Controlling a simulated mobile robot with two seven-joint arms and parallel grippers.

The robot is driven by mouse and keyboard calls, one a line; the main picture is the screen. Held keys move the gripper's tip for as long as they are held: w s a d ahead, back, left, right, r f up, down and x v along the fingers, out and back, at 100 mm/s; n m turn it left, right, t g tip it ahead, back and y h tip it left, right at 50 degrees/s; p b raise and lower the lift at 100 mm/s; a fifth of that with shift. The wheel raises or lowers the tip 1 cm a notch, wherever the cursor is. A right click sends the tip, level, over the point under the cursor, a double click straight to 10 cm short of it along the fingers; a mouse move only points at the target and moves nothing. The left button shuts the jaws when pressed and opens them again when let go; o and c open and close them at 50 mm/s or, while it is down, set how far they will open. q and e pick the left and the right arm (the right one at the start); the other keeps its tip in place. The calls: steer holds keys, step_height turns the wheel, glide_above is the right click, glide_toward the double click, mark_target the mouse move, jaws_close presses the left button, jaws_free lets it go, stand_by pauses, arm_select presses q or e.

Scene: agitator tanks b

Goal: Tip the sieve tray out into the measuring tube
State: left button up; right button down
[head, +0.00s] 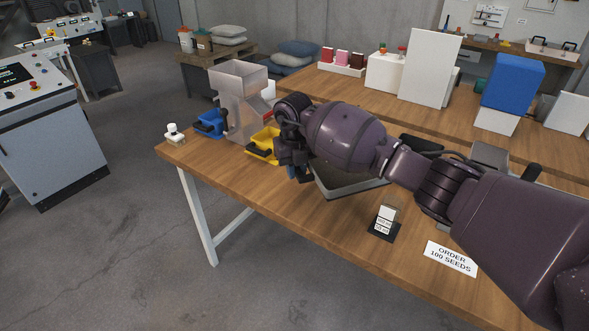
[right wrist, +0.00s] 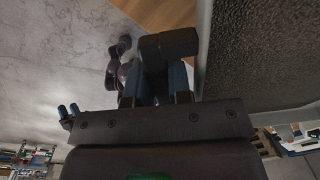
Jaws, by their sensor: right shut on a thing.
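The sieve tray (head: 352,188), a shallow grey tray, is mostly hidden under my right forearm in the head view. Its dark, rough inside fills the upper right of the right wrist view (right wrist: 265,55). My right gripper (head: 296,170) is at the tray's left end, shut on a dark block-like handle (right wrist: 167,44) beside the tray wall. The handle's join to the tray is not clear. The measuring tube (head: 390,212), a small clear box-shaped vessel with white labels, stands upright on a black base, right of the tray and apart from it. My left gripper is not clearly seen.
A yellow bin (head: 262,144) and a blue bin (head: 209,122) stand by a clear hopper machine (head: 238,90) at the table's left end. An "ORDER 100 SEEDS" card (head: 451,257) lies near the front edge. Table between tray and tube is clear.

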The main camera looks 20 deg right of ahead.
steer(key=shift+w+a+f+m, duration=0.1)
steer(key=shift+w+m, duration=0.15)
steer(key=shift+m, duration=0.65)
steer(key=shift+s+r+t+y+p, duration=0.1)
steer(key=shift+r+t+y+p, duration=0.3)
steer(key=shift+r+p, duration=0.7)
steer(key=shift+s+r+t+y+p, duration=0.1)
steer(key=shift+r+t+y+p, duration=0.4)
steer(key=shift+r, duration=0.7)
steer(key=shift+d+r+t+p, duration=0.2)
steer(key=shift+r+t+p, duration=0.25)
steer(key=shift+r, duration=0.7)
steer(key=shift+s+y, duration=0.1)
steer(key=shift+y, duration=0.2)
steer(key=shift+r, duration=0.2)
